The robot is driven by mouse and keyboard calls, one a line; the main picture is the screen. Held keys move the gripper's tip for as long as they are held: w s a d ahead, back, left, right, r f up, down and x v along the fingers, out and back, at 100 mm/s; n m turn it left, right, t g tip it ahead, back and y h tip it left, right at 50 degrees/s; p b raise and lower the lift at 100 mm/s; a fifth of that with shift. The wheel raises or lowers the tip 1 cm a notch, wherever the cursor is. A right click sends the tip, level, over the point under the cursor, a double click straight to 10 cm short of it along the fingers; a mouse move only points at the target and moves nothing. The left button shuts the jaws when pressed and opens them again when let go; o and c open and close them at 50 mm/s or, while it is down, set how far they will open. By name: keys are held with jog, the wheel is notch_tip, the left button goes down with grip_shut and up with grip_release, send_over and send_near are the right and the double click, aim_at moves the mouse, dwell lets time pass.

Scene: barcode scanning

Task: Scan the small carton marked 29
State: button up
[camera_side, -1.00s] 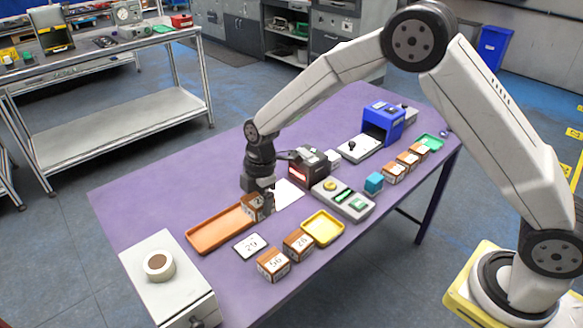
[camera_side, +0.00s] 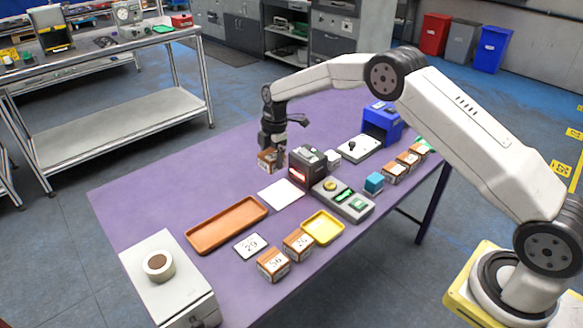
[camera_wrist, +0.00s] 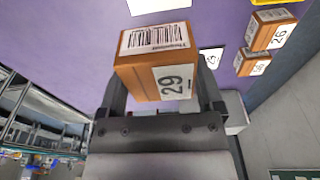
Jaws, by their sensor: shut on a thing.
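My gripper (camera_side: 273,155) is shut on the small brown carton marked 29 (camera_side: 266,161) and holds it above the purple table, behind and left of the scanner. In the wrist view the carton (camera_wrist: 158,65) sits between the fingers, with its 29 label on one face and a barcode on the adjoining face. The black scanner (camera_side: 308,164) shows a red lit window facing front left. The white sheet (camera_side: 281,194) lies bare in front of that window. A card marked 29 (camera_side: 250,246) lies near the front of the table.
The orange tray (camera_side: 227,225) is empty at the left. Cartons marked 56 (camera_side: 272,265) and 26 (camera_side: 298,246) stand by a yellow tray (camera_side: 322,227). A button panel (camera_side: 343,200), teal cube (camera_side: 374,183) and blue machine (camera_side: 383,122) are at the right. The table's back left is clear.

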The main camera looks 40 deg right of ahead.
jog(key=shift+f, duration=0.2)
jog(key=shift+f, duration=4.25)
jog(key=shift+r, duration=4.55)
jog(key=shift+s+a, duration=0.1)
